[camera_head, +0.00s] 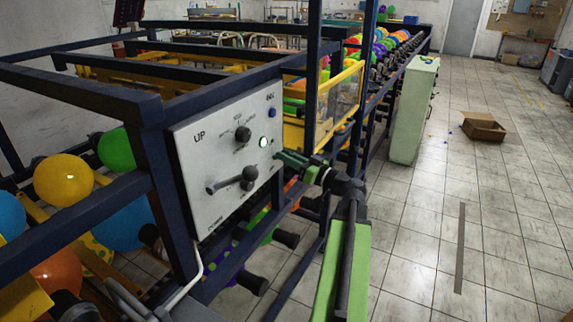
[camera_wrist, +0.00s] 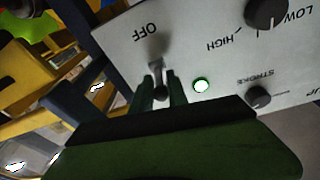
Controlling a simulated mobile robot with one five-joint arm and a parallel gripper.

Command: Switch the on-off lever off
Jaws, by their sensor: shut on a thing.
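The grey control panel (camera_head: 225,160) is fixed to the dark blue frame. The small on-off lever (camera_wrist: 158,76) shows in the wrist view near the word OFF, which appears upside down. My gripper (camera_wrist: 161,92) is shut on the lever, with one dark finger on each side of it. In the head view my gripper (camera_head: 281,157) reaches the right edge of the panel from the right, and its fingers hide the lever there. A round indicator light (camera_wrist: 201,85) beside the lever glows whitish green.
A large black crank handle (camera_head: 232,181) and a dark knob (camera_head: 242,134) stick out of the panel to the left. Tiled floor at the right is open, with a green cabinet (camera_head: 413,110) and cardboard box (camera_head: 484,127).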

